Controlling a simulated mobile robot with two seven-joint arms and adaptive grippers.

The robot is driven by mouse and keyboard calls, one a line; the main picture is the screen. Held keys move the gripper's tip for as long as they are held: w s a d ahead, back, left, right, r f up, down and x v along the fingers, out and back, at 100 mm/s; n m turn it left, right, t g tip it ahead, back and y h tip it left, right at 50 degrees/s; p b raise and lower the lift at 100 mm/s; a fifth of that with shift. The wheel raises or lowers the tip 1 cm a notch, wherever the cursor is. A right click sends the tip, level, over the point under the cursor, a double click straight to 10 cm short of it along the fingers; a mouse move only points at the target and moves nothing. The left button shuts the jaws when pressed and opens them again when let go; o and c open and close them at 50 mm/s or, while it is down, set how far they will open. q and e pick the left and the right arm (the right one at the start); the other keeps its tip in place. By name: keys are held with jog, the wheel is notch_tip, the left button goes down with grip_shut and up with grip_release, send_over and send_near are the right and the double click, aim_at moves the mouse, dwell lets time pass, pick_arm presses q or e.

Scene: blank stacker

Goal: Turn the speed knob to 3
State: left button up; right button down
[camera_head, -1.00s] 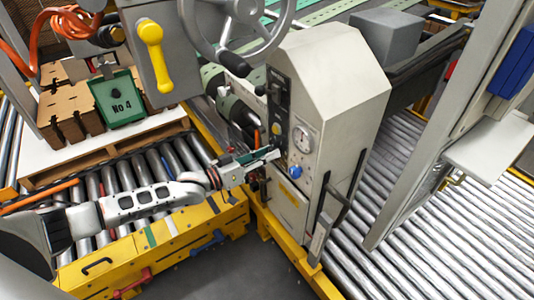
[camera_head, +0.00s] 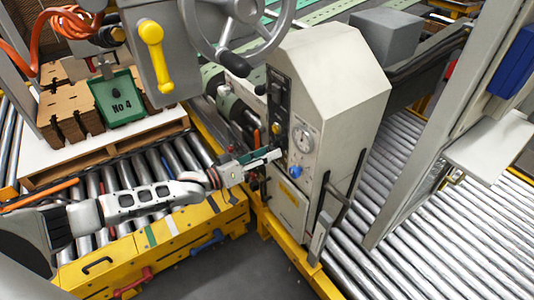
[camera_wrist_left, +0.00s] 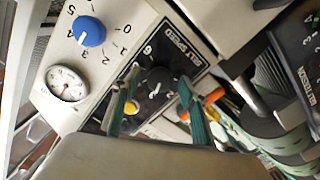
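The black speed knob (camera_wrist_left: 158,80) sits on a black panel marked "BELT SPEED" (camera_wrist_left: 180,45) in the left wrist view. Its white mark points toward the lower edge of the picture; I cannot read its setting for sure. In the head view the panel (camera_head: 278,92) is high on the grey cabinet's front. My left gripper (camera_head: 268,157) is in front of the cabinet, below that panel. In the left wrist view its green-padded fingers (camera_wrist_left: 158,108) are apart, with the knob showing between and beyond them. No contact is visible. My right gripper is out of view.
The cabinet (camera_head: 335,95) also carries a blue knob (camera_head: 295,171) numbered 0 to 5, a round gauge (camera_head: 303,138) and a yellow button (camera_head: 276,128). A handwheel (camera_head: 285,30) hangs above left. Roller conveyors (camera_head: 400,235) lie on both sides.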

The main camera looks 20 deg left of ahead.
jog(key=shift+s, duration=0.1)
pick_arm(q)
jog(key=v, duration=1.2)
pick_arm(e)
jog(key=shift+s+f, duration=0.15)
pick_arm(q)
jog(key=s+d+f+m+g+y+p, duration=0.1)
jog(key=s+d+f+m+y+p, duration=0.15)
jog(key=s+d+f, duration=0.75)
jog(key=s+a+f+g+y, duration=0.1)
jog(key=s+f+y, duration=0.2)
jog(key=s, duration=0.4)
jog(key=s+a+f+g+y+p, duration=0.1)
jog(key=s+f+y, duration=0.2)
jog(key=s, duration=0.4)
jog(key=shift+a+g, duration=0.3)
jog(key=shift+a, duration=0.05)
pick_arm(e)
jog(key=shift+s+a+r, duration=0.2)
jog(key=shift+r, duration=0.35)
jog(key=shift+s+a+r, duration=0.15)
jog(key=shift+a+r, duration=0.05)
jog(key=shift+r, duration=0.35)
pick_arm(q)
jog(key=shift+w, duration=0.1)
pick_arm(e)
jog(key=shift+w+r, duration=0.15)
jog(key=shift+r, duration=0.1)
